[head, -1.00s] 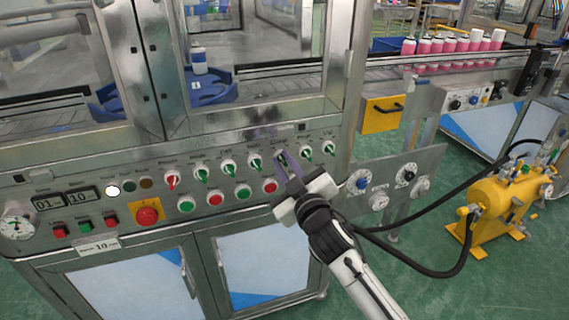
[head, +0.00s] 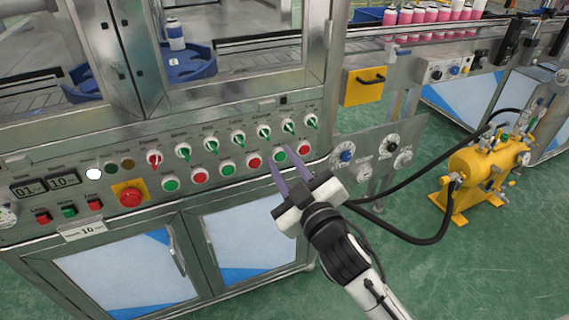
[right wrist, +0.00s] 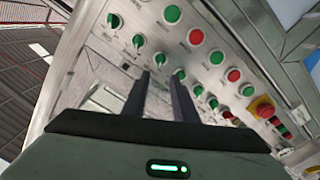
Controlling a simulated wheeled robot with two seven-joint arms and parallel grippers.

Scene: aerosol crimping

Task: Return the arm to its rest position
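My right gripper (head: 284,162) is in front of the control panel (head: 330,112) of the machine. Its two purple-grey fingers are apart, with nothing held between them. The right wrist view also shows the open gripper (right wrist: 159,80), its fingers pointing toward the panel with a gap between them. A row of green rotary knobs (head: 237,138) sits above and left of the fingertips, with one red knob (head: 154,158) at its left end. Green and red push buttons (head: 227,167) run below; the fingers overlap the right part of this row. My left gripper is not in view.
A red emergency stop (head: 130,196) is at the panel's left. A yellow tank (head: 482,172) stands on the green floor at right, with black hoses (head: 408,240) passing behind my right arm. A gauge plate (head: 372,150) is right of the panel. Floor at lower right is clear.

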